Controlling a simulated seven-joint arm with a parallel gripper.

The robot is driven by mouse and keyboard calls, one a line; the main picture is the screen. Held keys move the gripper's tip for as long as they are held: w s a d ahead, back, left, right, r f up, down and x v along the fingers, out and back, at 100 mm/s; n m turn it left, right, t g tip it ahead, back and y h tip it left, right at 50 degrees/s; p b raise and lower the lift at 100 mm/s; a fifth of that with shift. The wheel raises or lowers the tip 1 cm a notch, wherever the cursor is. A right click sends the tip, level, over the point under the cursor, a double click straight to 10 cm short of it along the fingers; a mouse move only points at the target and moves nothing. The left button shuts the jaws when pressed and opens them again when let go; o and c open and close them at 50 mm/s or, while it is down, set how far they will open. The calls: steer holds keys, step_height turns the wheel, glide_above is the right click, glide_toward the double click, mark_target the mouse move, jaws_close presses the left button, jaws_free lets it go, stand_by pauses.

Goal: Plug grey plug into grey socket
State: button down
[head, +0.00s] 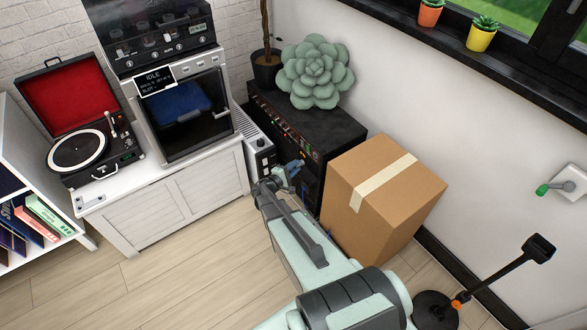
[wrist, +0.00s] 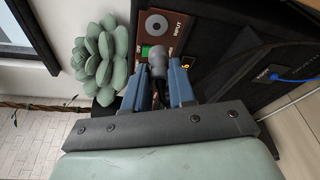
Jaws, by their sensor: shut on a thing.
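My gripper (wrist: 162,92) has its two blue fingers shut on a grey plug (wrist: 157,60), with a dark cable trailing back between them. A round grey socket (wrist: 156,25) with a dark centre sits on a brown panel marked INPUT, just beyond the plug in the wrist view. The plug's tip is close to the panel, beside a green patch; the plug hides what lies behind it, and I cannot tell whether it touches. In the head view my gripper (head: 281,177) is at the front of the black amplifier (head: 320,122); the plug is too small to make out there.
A cardboard box (head: 385,190) stands right of the amplifier, close to my arm. A green succulent (head: 314,72) sits on top. A blue cable (wrist: 292,80) is plugged in at the right in the wrist view. A white cabinet (head: 180,205) stands left; the floor before it is clear.

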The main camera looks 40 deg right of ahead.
mark_target(302, 164)
steer(key=shift+d, duration=2.7)
steer(key=shift+d, duration=0.6)
steer(key=c, duration=0.9)
jaws_free()
steer(key=shift+o, duration=0.2)
steer(key=shift+a, duration=0.1)
steer(key=v, duration=1.3)
steer(key=shift+s+a, duration=0.15)
steer(key=shift+a, duration=0.15)
